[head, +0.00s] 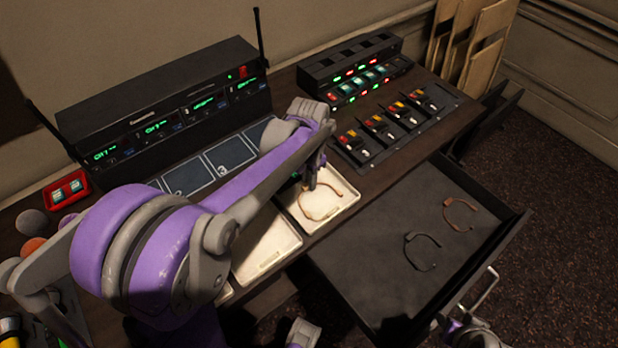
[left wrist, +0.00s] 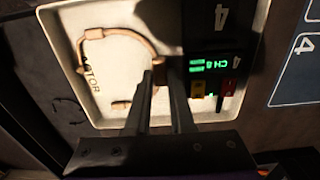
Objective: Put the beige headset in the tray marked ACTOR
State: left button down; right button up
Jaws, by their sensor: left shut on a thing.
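The beige headset (head: 318,205) is a thin curved band inside a cream tray (head: 349,204). In the left wrist view the headset (left wrist: 118,34) shows over the tray floor, and the tray (left wrist: 62,42) bears the word ACTOR. My left gripper (head: 312,184) reaches down over the tray's back part. Its fingers (left wrist: 163,82) are shut on one end of the headset. Whether the band rests fully on the floor is hard to tell. Part of my right arm shows at the bottom right by the drawer; its fingertips are not clear.
An open drawer (head: 370,275) holds a black headset (head: 421,252) and a brown headset (head: 460,211). A second cream tray (head: 268,245) lies left. Receivers (head: 165,110) stand behind.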

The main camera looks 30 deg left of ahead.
dwell(0.3)
pick_arm(q)
jog(key=shift+c, duration=1.5)
grip_release()
jog(key=shift+r, duration=0.2)
jog(key=shift+r+p, duration=2.45)
jog(key=shift+r, duration=0.95)
